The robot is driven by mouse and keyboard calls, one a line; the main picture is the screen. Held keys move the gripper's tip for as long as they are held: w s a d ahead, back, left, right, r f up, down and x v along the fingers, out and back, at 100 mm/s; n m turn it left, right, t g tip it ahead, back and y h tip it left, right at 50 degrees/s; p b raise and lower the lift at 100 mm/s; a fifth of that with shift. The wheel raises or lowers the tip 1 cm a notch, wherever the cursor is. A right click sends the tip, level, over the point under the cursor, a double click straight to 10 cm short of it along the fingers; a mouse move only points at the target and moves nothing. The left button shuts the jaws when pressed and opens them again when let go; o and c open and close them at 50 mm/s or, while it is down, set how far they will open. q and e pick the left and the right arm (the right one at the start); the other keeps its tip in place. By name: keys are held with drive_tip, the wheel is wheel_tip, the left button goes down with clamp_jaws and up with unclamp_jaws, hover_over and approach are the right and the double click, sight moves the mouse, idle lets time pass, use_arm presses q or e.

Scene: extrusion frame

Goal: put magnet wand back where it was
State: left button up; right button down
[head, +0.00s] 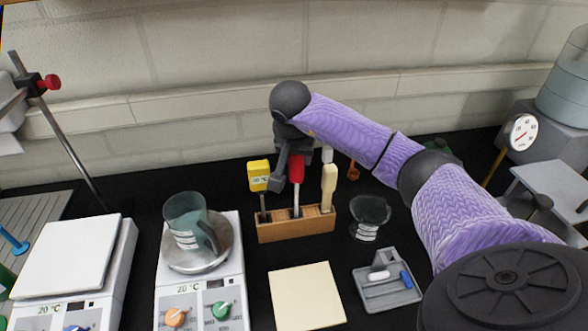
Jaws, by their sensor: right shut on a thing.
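My right gripper (293,178) is shut on the red handle of a wand with a grey metal shaft, which I take for the magnet wand (296,198). The wand is upright, handle up. Its lower end meets the wooden rack (297,226) near the middle; I cannot tell how deep it sits in a slot. The gripper's upper fingers are partly hidden by my wrist. My left gripper is not in view.
A hotplate with a beaker (186,222) is left, a small glass dish (369,217) right. A cream pad (306,295) and a grey tray (387,284) lie in front. A dial gauge (523,132) stands far right.

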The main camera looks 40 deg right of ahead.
drive_tip(key=shift+f, duration=1.2)
drive_tip(key=shift+c, duration=1.4)
unclamp_jaws()
drive_tip(key=shift+w+f, duration=0.1)
drive_tip(key=v, duration=1.2)
